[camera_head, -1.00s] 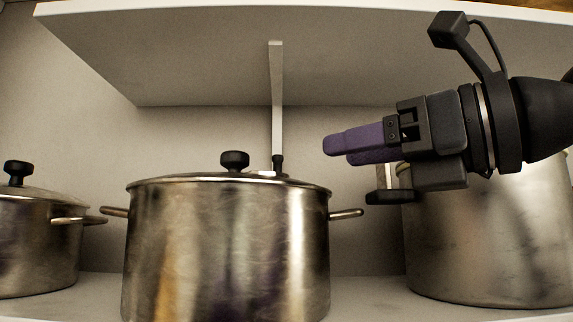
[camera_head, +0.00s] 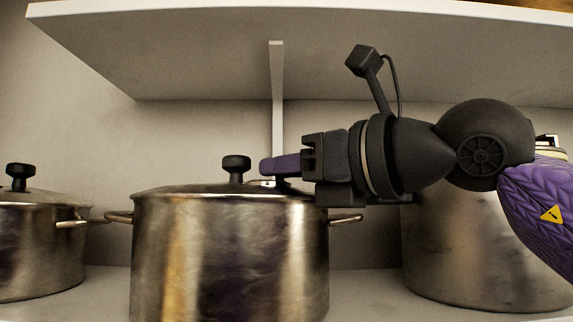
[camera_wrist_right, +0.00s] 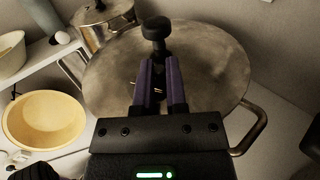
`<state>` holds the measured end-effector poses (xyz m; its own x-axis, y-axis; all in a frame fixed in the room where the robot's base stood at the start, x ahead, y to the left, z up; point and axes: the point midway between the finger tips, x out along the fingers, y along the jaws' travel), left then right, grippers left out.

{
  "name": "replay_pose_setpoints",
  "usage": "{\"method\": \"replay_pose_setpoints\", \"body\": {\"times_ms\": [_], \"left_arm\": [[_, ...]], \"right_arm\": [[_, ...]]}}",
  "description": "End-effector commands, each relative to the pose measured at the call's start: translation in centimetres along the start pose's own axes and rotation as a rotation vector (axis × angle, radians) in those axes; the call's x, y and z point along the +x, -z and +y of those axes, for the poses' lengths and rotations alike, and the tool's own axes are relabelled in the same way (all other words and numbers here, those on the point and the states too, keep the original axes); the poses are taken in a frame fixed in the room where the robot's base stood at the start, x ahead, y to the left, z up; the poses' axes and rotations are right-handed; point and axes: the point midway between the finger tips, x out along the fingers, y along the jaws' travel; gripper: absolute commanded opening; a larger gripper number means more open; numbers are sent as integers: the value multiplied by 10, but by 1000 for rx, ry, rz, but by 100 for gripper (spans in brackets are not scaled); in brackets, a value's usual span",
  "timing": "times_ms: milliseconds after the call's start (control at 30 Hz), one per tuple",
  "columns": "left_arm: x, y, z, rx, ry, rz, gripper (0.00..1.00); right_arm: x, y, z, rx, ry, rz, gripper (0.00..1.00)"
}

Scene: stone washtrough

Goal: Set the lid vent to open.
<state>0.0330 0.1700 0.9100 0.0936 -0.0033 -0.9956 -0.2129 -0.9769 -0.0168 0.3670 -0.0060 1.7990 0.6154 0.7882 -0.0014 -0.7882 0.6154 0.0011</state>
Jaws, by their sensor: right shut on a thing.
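The middle steel pot (camera_head: 230,255) stands on the shelf with its lid (camera_head: 185,188) on and a black round knob (camera_head: 236,165) on top. My right gripper (camera_head: 274,166) reaches in from the right over the lid, just right of the knob. The lid vent (camera_head: 262,183) shows only as a small bright metal part under the purple fingers; its black tab is hidden behind them. My right gripper is shut on the vent tab. In the right wrist view, the fingers (camera_wrist_right: 157,75) point toward the knob (camera_wrist_right: 156,29) across the lid (camera_wrist_right: 212,65). I cannot read the vent's setting. My left gripper is not in view.
A smaller lidded pot (camera_head: 40,240) stands at the left and a large pot (camera_head: 470,255) at the right, behind my arm. An upper shelf (camera_head: 330,50) with a bracket (camera_head: 277,110) hangs above. The right wrist view also shows a yellow bowl (camera_wrist_right: 43,118).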

Motion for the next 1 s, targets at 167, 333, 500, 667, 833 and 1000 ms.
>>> {"method": "replay_pose_setpoints", "body": {"times_ms": [167,333,500,667,833,1000], "left_arm": [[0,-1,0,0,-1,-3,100],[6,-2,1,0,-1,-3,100],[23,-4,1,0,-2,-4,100],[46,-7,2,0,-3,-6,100],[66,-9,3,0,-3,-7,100],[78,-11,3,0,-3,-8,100]], "right_arm": [[0,-1,0,0,0,-2,0],[-1,1,1,-2,19,-3,0],[-2,4,3,-4,91,-3,0],[-5,6,7,-5,210,-5,0],[-8,4,11,-4,371,-5,0],[-10,2,16,-4,534,-5,0]]}}
